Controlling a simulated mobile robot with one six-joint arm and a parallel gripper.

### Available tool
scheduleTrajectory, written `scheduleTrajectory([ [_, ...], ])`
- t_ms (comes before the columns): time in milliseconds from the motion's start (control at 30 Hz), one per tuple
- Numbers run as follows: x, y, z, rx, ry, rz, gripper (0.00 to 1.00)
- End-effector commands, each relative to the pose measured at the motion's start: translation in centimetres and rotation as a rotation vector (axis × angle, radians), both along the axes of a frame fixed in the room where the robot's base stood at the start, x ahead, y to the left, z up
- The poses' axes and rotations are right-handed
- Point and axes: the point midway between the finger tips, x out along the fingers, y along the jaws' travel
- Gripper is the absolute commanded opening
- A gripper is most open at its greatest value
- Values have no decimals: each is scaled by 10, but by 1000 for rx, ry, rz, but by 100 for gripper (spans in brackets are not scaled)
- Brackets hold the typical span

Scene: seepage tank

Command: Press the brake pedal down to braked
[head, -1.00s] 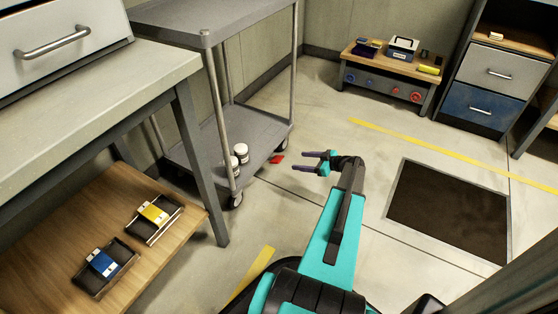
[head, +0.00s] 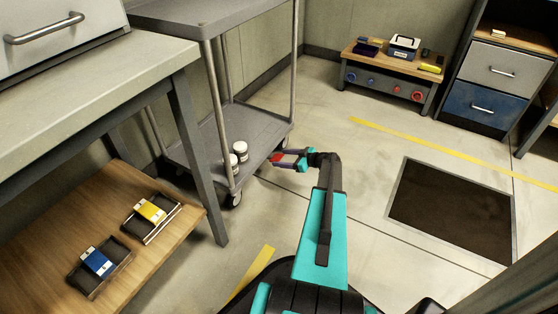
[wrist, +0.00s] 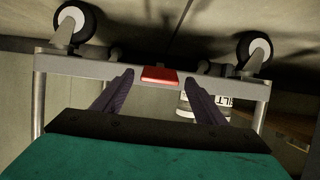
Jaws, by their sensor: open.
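The brake pedal is a small red plate (wrist: 160,75) at the lower end edge of the grey cart (head: 263,131). In the wrist view it sits midway between my two fingertips, ahead of them. In the head view the red pedal (head: 276,157) shows between the fingers of my gripper (head: 277,159), partly hidden by them. My gripper is open and empty, with its dark purple fingers pointing at the cart's end; it also shows in the wrist view (wrist: 158,80). I cannot tell whether the fingers touch the pedal.
Cart casters (head: 235,199) stand on the floor near my gripper. White jars (head: 240,151) stand on the lower shelf. A wooden shelf (head: 150,262) with a yellow and a blue item is at left. A low bench (head: 390,80) stands at the back.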

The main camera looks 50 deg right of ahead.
Motion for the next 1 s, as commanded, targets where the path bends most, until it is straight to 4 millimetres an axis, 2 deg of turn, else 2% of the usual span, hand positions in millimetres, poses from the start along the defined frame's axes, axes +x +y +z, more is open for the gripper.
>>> scheduleTrajectory([
  [100, 13, 3, -7, 1, -1, 1, 66],
  [233, 21, 5, -10, 1, -1, 0, 66],
  [633, 24, 6, -10, 1, -1, -1, 64],
  [900, 24, 6, -10, 1, -1, 0, 18],
  [967, 24, 6, -10, 2, -1, 1, 8],
  [1000, 24, 6, -10, 2, -1, 1, 7],
])
